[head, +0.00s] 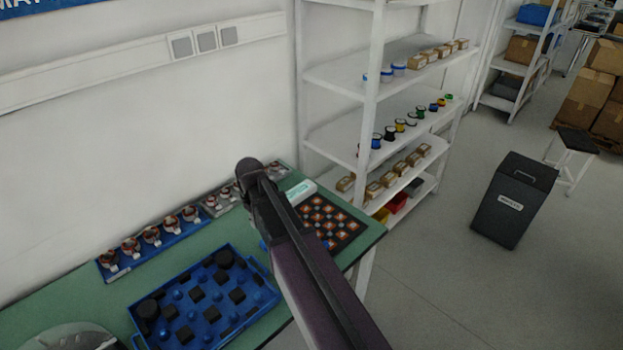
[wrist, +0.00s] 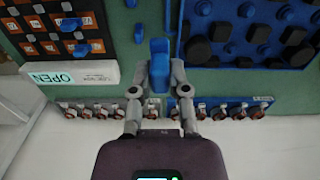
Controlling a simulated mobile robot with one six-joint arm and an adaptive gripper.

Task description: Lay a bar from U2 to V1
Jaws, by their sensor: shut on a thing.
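My gripper (wrist: 160,70) is in the wrist view, with its two fingers closed on a blue block-like piece (wrist: 159,50). The piece stands up between the fingertips over the green bench; whether it is a bar or a handle on one, I cannot tell. In the head view my own arm hides the gripper and the piece. A dark board with orange tiles (head: 333,224) lies at the right end of the bench; it also shows at the upper left of the wrist view (wrist: 52,28). No U2 or V1 marking is legible.
A blue tray (head: 137,315) with black and blue pieces stands at the front of the green bench (head: 75,296). A blue rack (head: 163,245) and a grey rack with copper-coloured parts line the wall. A white OPEN box (wrist: 70,74) sits beside the tiled board.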

